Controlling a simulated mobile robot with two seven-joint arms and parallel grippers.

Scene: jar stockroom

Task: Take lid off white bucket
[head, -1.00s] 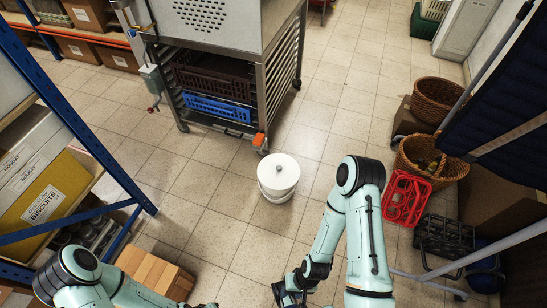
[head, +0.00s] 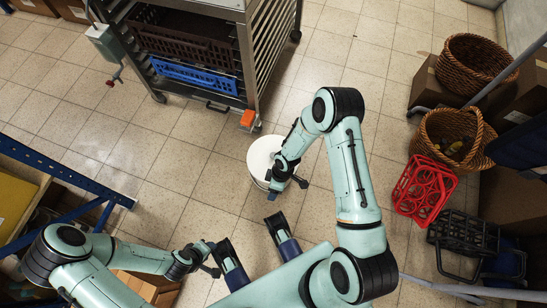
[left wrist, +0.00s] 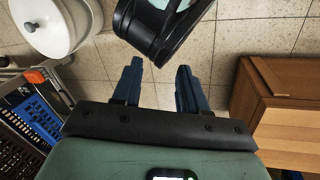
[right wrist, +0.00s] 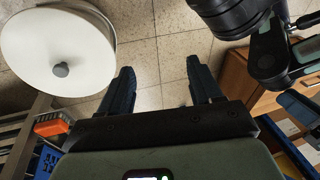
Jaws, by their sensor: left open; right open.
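The white bucket stands upright on the tiled floor with its round white lid (head: 262,155) on it. In the head view my right gripper (head: 287,181) is over its right front side and hides part of it. In the right wrist view the lid (right wrist: 45,35) is at the upper left with its grey knob (right wrist: 60,70). The open, empty right fingers (right wrist: 162,88) are to the right of it, apart from the knob. My left gripper (head: 208,258) is low and to the left of the bucket. Its fingers (left wrist: 159,85) are open and empty; the lid (left wrist: 45,22) shows at the upper left there.
A metal rack with brown and blue crates (head: 195,80) stands behind the bucket, its orange-marked corner (head: 249,118) close by. A wooden box (left wrist: 275,100) is near my left gripper. A red crate (head: 424,190) and wicker baskets (head: 452,137) are at right. Floor between is clear.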

